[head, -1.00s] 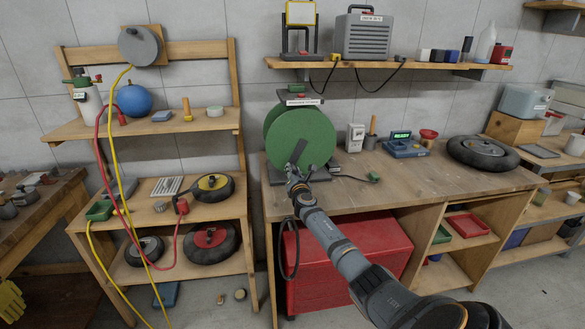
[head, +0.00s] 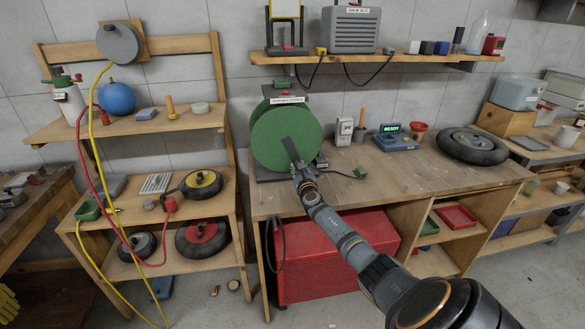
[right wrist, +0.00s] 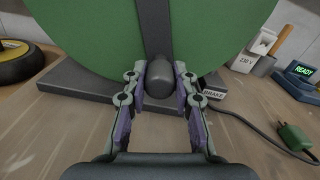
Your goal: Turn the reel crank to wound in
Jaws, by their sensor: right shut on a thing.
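A green reel (head: 285,136) stands on a dark base at the left end of the wooden workbench. Its dark crank arm (head: 291,150) points down and slightly right from the hub. In the right wrist view the crank arm (right wrist: 154,22) runs down to a dark rounded crank handle (right wrist: 159,80). My right gripper (right wrist: 160,84) is shut on the handle, with a finger on each side of it. In the head view my right gripper (head: 302,176) is at the reel's lower front. My left gripper is not in view.
A box labelled BRAKE (right wrist: 214,86) sits on the base beside the reel. A cable with a green plug (right wrist: 298,140) lies to the right. A blue device reading READY (head: 396,138) and a black tyre (head: 472,146) stand farther right. A red chest (head: 330,255) is under the bench.

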